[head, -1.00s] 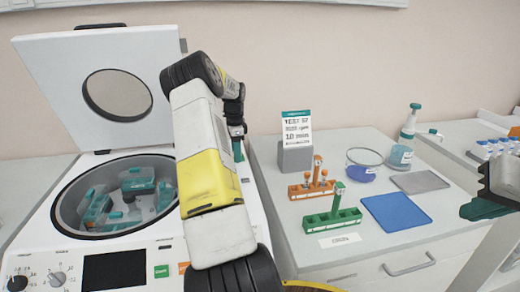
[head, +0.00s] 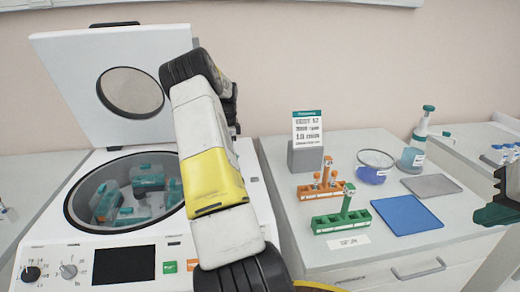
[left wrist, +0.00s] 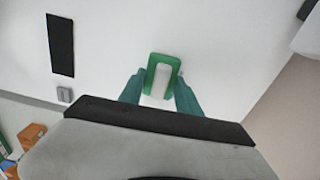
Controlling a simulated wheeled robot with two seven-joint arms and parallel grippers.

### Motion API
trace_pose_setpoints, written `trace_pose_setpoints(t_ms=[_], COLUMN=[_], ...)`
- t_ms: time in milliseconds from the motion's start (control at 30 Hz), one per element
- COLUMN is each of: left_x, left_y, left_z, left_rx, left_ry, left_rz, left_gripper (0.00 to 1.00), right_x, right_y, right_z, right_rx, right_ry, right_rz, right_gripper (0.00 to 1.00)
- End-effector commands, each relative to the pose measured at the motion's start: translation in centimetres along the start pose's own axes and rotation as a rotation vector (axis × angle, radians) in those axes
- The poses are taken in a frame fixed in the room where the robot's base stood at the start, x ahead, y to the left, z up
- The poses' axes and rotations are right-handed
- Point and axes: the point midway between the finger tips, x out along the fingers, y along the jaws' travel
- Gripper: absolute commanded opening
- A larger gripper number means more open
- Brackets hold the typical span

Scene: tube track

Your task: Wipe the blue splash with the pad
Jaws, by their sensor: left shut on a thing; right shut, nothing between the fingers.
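In the left wrist view my left gripper (left wrist: 161,88) is shut on a small green-edged piece (left wrist: 150,76) with a pale middle. I cannot tell for sure whether this is the pad. A white surface lies beyond it; I cannot tell whether they touch. In the head view my left arm hides its fingers. My right gripper (head: 492,212) is at the right edge, shut and empty, partly out of frame. A flat blue square (head: 407,214) lies on the right bench, left of the right gripper. I see no clear blue splash in either view.
A white centrifuge (head: 50,240) stands open at left, its lid (head: 60,80) raised. On the bench (head: 300,260) are a green rack (head: 330,222), an orange rack (head: 308,192), a glass bowl (head: 372,165), a bottle (head: 414,155), a grey square (head: 431,185) and a sign (head: 307,128).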

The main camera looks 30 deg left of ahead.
Motion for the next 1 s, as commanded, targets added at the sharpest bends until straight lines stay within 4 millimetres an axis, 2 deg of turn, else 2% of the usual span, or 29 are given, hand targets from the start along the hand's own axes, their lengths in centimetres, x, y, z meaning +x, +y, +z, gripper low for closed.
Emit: trace_pose_setpoints(t_ms=[533, 767, 1000], left_x=[0.0, 0.0, 0.1], left_y=[-0.2, -0.1, 0.0], left_z=[3.5, 3.0, 0.9], left_rx=[-0.001, 0.001, 0.003], left_ry=[-0.002, -0.001, -0.001], left_rz=[0.001, 0.001, 0.001], left_gripper=[0.08, 0.08, 0.08], right_x=[0.0, 0.0, 0.0], right_y=[0.0, 0.0, 0.0], right_z=[0.0, 0.0, 0.0], right_rx=[0.0, 0.0, 0.0], right_ry=[0.0, 0.0, 0.0], right_rz=[0.0, 0.0, 0.0], right_gripper=[0.0, 0.0, 0.0])
